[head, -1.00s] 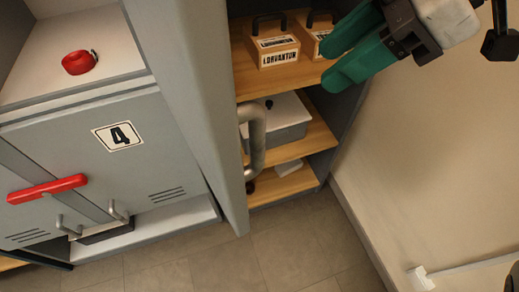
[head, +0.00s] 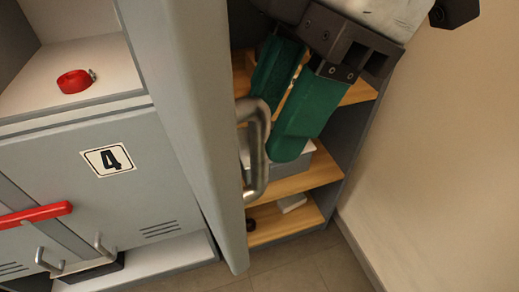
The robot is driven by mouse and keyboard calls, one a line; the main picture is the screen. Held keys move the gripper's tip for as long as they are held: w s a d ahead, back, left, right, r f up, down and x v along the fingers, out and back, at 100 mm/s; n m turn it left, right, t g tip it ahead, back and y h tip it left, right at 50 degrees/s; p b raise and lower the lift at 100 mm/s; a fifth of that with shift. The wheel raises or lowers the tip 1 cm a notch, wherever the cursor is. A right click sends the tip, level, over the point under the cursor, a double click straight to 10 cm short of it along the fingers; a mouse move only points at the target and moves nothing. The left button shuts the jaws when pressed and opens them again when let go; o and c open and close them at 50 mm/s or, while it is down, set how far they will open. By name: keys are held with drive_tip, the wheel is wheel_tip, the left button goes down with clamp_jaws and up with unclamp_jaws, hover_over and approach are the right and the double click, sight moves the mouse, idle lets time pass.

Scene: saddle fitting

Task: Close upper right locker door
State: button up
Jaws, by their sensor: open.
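The grey locker door (head: 198,110) stands open and shows nearly edge-on, running down the middle of the head view. Its curved metal handle (head: 258,150) sticks out to the right from the door face. My gripper (head: 278,128) has two green fingers, spread apart, just right of the handle. Whether a finger touches the handle I cannot tell. Left of the door is the open locker compartment (head: 105,60), with a red round object (head: 75,81) on its floor.
Below the compartment is a closed locker door marked 4 (head: 108,160), with a red bar (head: 35,215) across it. Wooden shelves (head: 310,178) with a grey box stand behind my gripper. A beige wall (head: 440,150) bounds the right side.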

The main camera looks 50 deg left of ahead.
sight(260, 148)
drive_tip(key=shift+b+x, duration=0.35)
drive_tip(key=shift+x, duration=1.85)
clamp_jaws()
